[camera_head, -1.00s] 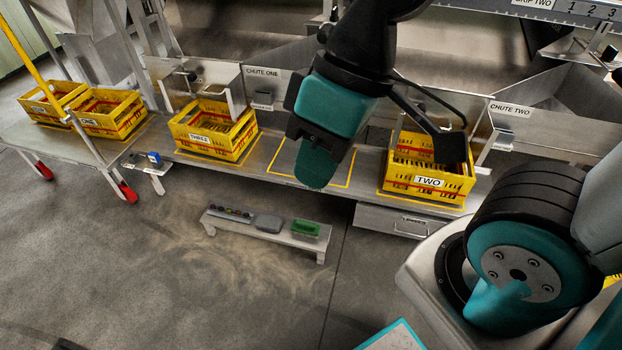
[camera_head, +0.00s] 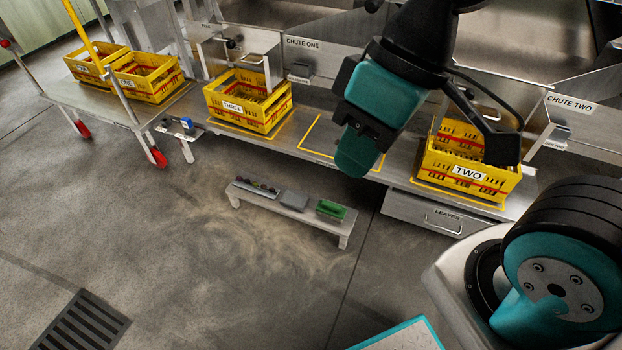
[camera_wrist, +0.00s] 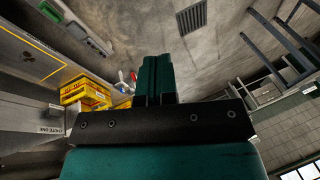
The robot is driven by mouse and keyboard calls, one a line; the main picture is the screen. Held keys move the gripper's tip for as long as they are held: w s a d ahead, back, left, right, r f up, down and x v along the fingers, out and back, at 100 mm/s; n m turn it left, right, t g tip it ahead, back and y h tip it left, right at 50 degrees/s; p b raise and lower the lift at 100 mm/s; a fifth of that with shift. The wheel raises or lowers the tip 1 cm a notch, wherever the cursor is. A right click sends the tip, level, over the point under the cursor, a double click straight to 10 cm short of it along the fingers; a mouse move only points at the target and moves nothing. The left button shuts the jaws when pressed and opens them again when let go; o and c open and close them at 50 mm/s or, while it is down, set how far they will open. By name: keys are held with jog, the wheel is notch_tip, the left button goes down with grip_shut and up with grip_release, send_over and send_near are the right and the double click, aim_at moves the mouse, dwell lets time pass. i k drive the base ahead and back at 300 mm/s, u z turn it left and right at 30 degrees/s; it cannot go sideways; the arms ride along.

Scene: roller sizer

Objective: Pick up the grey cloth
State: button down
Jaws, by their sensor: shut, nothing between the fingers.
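The grey cloth (camera_head: 294,200) looks like a small folded grey pad. It lies on the low bench (camera_head: 268,214) in the head view, between a dark strip with small round items and a green block. My gripper (camera_head: 356,160) hangs above and to the right of the bench, apart from the cloth. In the wrist view my gripper (camera_wrist: 156,80) has its teal fingers together, with nothing between them.
The green block (camera_head: 331,209) is close to the cloth's right. A floor grate (camera_head: 88,322) lies at lower left. The floor before the bench is clear.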

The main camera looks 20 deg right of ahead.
aim_at(293, 200)
jog(key=z, duration=0.05)
jog(key=k, duration=0.45)
jog(key=u, duration=1.15)
jog(key=i, duration=1.35)
jog(key=z, duration=0.55)
jog(key=i, duration=0.5)
jog(key=z, duration=0.4)
